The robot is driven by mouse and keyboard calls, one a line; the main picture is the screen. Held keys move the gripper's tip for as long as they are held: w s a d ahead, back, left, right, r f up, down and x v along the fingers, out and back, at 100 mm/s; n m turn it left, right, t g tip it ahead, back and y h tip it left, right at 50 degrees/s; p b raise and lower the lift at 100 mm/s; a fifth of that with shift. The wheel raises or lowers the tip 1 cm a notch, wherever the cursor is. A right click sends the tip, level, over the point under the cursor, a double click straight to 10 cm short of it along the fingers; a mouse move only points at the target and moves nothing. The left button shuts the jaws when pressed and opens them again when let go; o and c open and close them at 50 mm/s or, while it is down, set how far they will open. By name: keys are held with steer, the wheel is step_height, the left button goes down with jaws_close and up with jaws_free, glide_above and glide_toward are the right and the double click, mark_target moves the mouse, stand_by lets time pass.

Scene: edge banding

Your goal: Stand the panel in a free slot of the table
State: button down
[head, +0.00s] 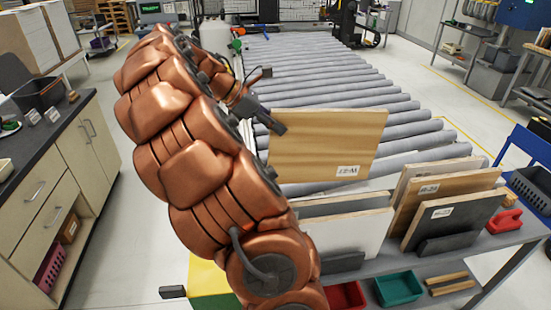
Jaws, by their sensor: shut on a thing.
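The light wood-grain panel (325,146) with a white label hangs upright in front of the rollers. My gripper (277,124) is shut on its upper left edge. A white-faced panel (350,234) stands at the left, and a brown panel (425,190) and a dark grey panel (455,219) stand at the right. Dark holders (445,243) sit at their feet. A gap shows between the two groups; whether it is a free slot I cannot tell. My arm hides the table's left part.
A roller conveyor (330,65) runs behind the panel. A red clamp-like item (503,221) lies at the table's right end. A teal bin (398,288) and a red bin (346,296) sit below. A cabinet counter (50,150) stands at the left.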

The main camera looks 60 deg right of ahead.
mark_target(276, 158)
step_height(276, 158, down, 11)
steer(key=shift+s+b, duration=0.1)
steer(key=shift+b, duration=0.65)
step_height(276, 158, down, 14)
steer(key=b, duration=0.8)
stand_by(0.3)
steer(key=shift+f, duration=0.1)
steer(key=c, duration=1)
jaws_free()
steer(key=shift+o, duration=0.2)
steer(key=v, duration=1.2)
